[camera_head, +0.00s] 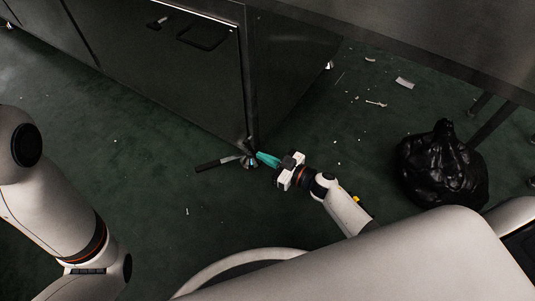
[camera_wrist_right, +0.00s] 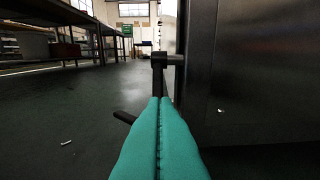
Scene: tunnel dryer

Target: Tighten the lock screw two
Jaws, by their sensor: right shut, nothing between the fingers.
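My right gripper (camera_head: 258,155) is shut and empty, with teal fingers, low at the bottom corner of the dark metal cabinet. In the right wrist view its two fingers (camera_wrist_right: 160,100) are pressed together and point at the corner. A silvery foot (camera_head: 249,162) sits under that corner, partly hidden by the fingers. A dark-handled bar (camera_head: 212,164) sticks out to the left from the foot, low by the floor. Its handle (camera_wrist_right: 125,117) also shows left of the fingers in the wrist view. I cannot tell which part is lock screw two. My left gripper is out of view.
The dark cabinet (camera_head: 170,60) stands behind the foot, with a black handle (camera_head: 203,34) on its front. A black bag (camera_head: 441,168) sits on the floor to the right. Small white scraps (camera_head: 404,83) lie about. The green floor (camera_head: 150,190) at left is mostly clear.

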